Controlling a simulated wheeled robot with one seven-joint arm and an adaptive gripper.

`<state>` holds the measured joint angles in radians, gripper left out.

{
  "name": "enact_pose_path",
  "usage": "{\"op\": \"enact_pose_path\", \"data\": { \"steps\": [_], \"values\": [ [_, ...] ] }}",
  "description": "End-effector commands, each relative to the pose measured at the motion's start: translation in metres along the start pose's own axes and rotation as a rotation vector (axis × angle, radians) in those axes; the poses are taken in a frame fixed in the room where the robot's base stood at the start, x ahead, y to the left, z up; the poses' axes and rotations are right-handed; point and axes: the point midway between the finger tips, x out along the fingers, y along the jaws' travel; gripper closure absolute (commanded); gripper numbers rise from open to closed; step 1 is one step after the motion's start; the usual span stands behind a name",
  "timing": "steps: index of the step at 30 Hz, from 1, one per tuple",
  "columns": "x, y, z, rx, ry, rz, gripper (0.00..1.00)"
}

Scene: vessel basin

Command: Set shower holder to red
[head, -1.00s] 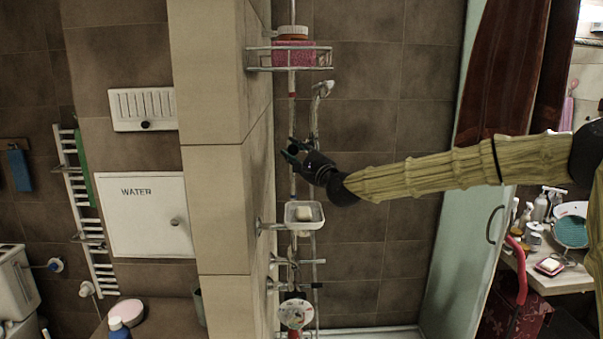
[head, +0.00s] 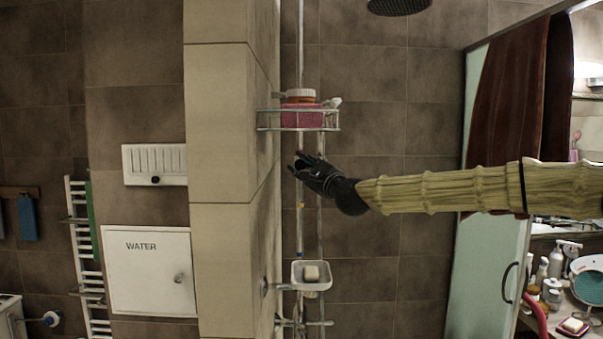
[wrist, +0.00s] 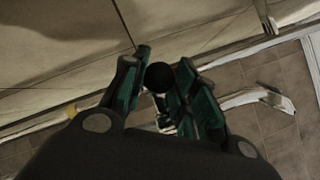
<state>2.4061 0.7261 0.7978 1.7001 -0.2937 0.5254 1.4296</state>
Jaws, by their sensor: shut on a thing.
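The rail (head: 300,230) runs upright on the tiled wall. My gripper (head: 298,163) is at the rail, just below the wire basket. In the wrist view its green-padded fingers (wrist: 160,90) are shut on a round black knob (wrist: 158,77), which appears to belong to the shower holder. The holder's body is mostly hidden by my fingers. A small red mark (head: 300,152) shows on the rail right at my gripper; a yellowish mark (head: 300,205) is lower down. The pale shower head (head: 335,102) shows at the basket's right end, and in the wrist view (wrist: 262,99) right of my fingers.
The wire basket (head: 262,128) with a pink item and a jar is close above my gripper. A soap dish (head: 298,284) sits lower on the rail. A tiled pillar (head: 222,150) stands close on the left, a glass panel (head: 470,270) on the right.

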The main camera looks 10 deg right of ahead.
Motion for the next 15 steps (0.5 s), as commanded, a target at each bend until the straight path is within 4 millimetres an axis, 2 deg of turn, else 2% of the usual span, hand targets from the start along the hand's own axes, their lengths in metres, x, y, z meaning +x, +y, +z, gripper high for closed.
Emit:
{"op": "enact_pose_path", "data": {
  "steps": [10,11,14,15],
  "values": [
    [0.0006,-0.0045,0.0015,0.000,-0.001,-0.006,1.00],
    [0.0006,-0.0045,0.0015,0.000,-0.001,-0.006,0.70],
    [0.0006,-0.0040,0.0016,0.000,-0.001,-0.005,0.51],
    [0.0006,-0.0035,0.0015,0.000,-0.001,-0.005,0.50]
  ]
}}
